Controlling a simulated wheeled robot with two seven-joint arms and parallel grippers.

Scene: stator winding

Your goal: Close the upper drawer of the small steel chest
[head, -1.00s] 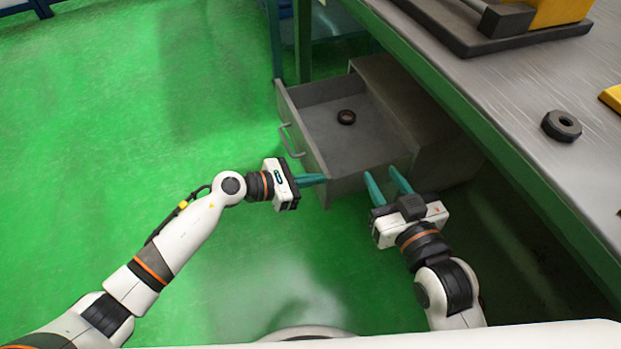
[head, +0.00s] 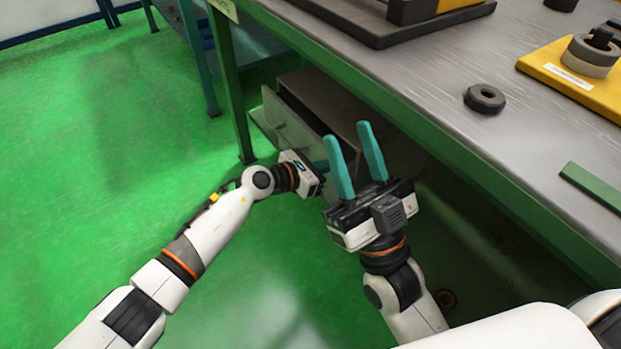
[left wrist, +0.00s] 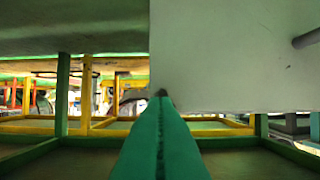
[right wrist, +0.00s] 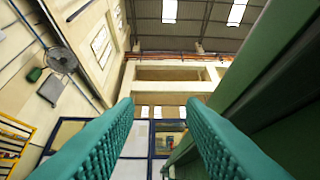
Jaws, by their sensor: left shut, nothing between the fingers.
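The small steel chest (head: 322,88) stands under the bench. The upper drawer (head: 287,128) is out only a little; a dark gap shows between its front panel and the chest. My left gripper (head: 322,166) is shut and empty at the panel's lower near end. In the left wrist view its fingertips (left wrist: 163,94) are at the lower left corner of the drawer's pale front (left wrist: 230,60), and part of the handle (left wrist: 306,38) shows; contact is hard to judge. My right gripper (head: 353,134) is open and empty, raised in front of the chest's near side, and hides part of it.
The bench top (head: 420,70) overhangs the chest, with a green edge and a leg (head: 232,85) beside the drawer. A dark ring (head: 485,98) lies on the bench. Green floor at left is clear.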

